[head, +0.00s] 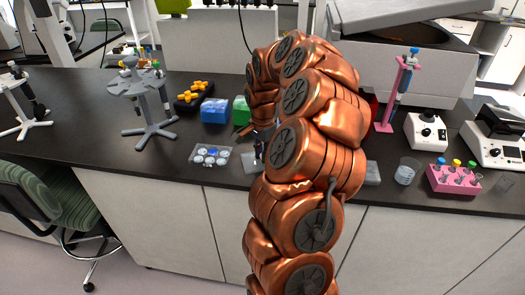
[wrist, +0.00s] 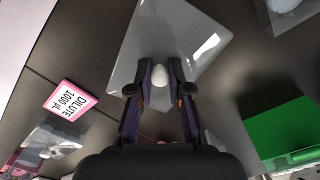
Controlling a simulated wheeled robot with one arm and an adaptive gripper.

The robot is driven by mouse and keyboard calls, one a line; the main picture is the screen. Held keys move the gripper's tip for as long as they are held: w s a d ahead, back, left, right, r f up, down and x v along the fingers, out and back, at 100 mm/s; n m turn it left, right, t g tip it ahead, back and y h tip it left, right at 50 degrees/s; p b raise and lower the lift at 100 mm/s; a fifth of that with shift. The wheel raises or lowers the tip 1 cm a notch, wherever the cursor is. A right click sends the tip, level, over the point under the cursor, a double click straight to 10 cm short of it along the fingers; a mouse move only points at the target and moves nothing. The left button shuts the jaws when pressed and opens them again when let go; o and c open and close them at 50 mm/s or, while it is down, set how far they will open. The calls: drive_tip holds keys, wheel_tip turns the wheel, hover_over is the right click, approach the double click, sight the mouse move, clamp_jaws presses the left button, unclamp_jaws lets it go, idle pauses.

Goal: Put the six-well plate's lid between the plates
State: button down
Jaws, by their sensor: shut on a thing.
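The lid (wrist: 190,30) is a pale grey, see-through rectangular sheet with a white knob (wrist: 160,76) in the wrist view. My gripper (wrist: 161,82) is shut on the knob, with a finger on either side. In the head view my gripper (head: 262,148) is small and partly hidden by my copper arm. I cannot tell whether the lid touches the bench. A clear multi-well plate (head: 210,155) with white and blue wells lies left of my gripper. A corner of a clear item, probably this plate, shows at the wrist view's upper right (wrist: 290,8).
A green box (wrist: 285,128) and a blue box (head: 214,110) stand behind the plate. A pink-edged label card (wrist: 68,100) lies on the bench. A grey flat item (head: 372,173), a beaker (head: 407,171) and a pink tube rack (head: 455,180) are right of my arm.

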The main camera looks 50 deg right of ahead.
drive_tip(key=shift+f+b, duration=0.2)
drive_tip(key=shift+b, duration=0.1)
drive_tip(key=c, duration=1.1)
unclamp_jaws()
